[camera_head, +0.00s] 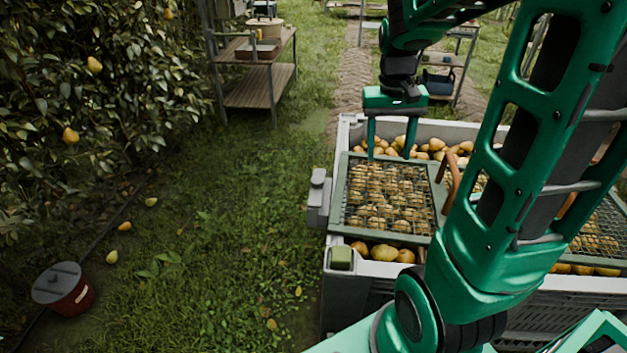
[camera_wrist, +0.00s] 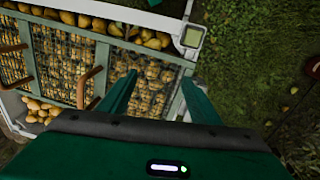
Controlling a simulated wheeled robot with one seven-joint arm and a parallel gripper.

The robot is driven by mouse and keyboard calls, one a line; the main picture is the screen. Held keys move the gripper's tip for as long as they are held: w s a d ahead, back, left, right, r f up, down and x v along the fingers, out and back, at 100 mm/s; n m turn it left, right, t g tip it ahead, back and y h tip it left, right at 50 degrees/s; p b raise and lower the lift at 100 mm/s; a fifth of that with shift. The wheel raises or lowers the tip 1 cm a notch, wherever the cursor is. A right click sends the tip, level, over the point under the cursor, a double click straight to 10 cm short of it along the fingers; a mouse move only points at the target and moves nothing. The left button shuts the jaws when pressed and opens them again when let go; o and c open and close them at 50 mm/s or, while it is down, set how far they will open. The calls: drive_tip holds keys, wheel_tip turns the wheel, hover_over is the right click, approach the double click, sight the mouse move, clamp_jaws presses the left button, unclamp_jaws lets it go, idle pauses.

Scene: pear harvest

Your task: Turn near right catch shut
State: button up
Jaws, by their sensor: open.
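A pale bin (camera_head: 345,132) full of pears carries a mesh lid in a green frame (camera_head: 338,195); the lid also shows in the wrist view (camera_wrist: 110,40). My gripper (camera_head: 390,153) is open and empty over the lid's far left part, its fingers pointing down; in the wrist view its fingers (camera_wrist: 160,78) stand apart over the mesh. A grey fitting (camera_head: 318,197) sits on the bin's left side. I cannot make out the near right catch; my arm covers much of the bin's right part in the head view.
Brown curved handles (camera_head: 452,172) rise from the lid. A pale green block (camera_head: 341,258) caps the bin's near left corner. A lidded red bucket (camera_head: 68,290) and fallen pears (camera_head: 124,226) lie on the grass at left. A wooden shelf stand (camera_head: 250,90) stands behind.

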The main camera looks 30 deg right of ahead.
drive_tip(key=w+f, duration=0.4)
drive_tip(key=w, duration=0.5)
drive_tip(key=w+f, duration=0.4)
drive_tip(key=w, duration=0.5)
drive_tip(key=n+y, duration=0.1)
hover_over(317, 178)
wheel_tip(317, 178, down, 12)
wheel_tip(317, 178, down, 10)
drive_tip(key=shift+s, duration=0.1)
